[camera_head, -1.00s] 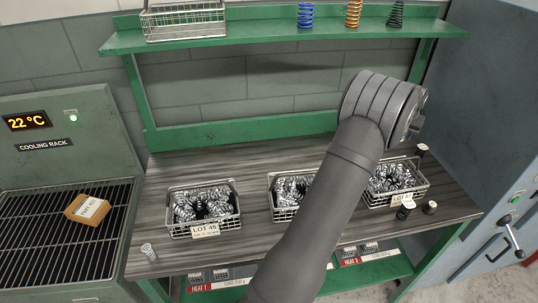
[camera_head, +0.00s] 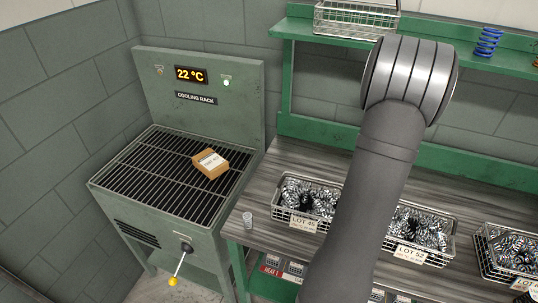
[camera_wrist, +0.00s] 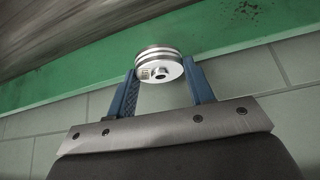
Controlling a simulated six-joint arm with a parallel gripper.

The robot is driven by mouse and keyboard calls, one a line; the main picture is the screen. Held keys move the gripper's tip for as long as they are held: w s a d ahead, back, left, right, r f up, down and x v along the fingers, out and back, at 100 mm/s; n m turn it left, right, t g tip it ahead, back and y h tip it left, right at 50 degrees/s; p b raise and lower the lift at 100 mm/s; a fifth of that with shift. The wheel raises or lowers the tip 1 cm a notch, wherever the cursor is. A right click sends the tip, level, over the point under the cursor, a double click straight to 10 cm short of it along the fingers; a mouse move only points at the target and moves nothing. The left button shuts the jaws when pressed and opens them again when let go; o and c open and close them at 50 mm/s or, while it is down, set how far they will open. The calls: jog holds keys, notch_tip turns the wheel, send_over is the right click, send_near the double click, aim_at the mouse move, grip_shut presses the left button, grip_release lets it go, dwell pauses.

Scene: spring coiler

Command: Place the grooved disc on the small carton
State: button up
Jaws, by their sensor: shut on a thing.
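The grooved disc (camera_wrist: 160,66) is a silvery metal wheel with grooves round its rim and a hole in its face. In the wrist view my gripper (camera_wrist: 166,78) is shut on it, with one blue finger on each side. The small carton (camera_head: 211,163) is a brown box with a white label, lying on the dark grate of the cooling rack (camera_head: 130,183) in the head view. My arm crosses the right half of that view, well to the right of the carton. The gripper and disc are hidden there behind the arm.
Wire baskets of springs stand on the bench, one marked LOT 45 (camera_head: 308,202) and one marked LOT 52 (camera_head: 418,232). A small clear cup (camera_head: 247,220) stands at the bench's left end. A green shelf (camera_head: 425,48) runs above. The grate around the carton is bare.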

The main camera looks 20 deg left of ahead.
jog(key=s+a+n+y, duration=0.1)
jog(key=s+a+n, duration=0.2)
jog(key=a, duration=1.1)
jog(key=s+a+n+y, duration=0.2)
jog(key=s+a, duration=0.1)
jog(key=a, duration=1)
jog(key=n+g+y, duration=0.2)
jog(key=n, duration=0.3)
send_over(209, 157)
jog(key=s+d, duration=0.1)
jog(key=d, duration=0.1)
jog(key=f, duration=0.7)
jog(key=shift+s, duration=0.2)
jog(key=shift+s+a+f, duration=0.1)
jog(key=shift+a+f, duration=0.25)
jog(key=shift+f, duration=1.9)
jog(key=shift+f, duration=0.2)
jog(key=o, duration=1.2)
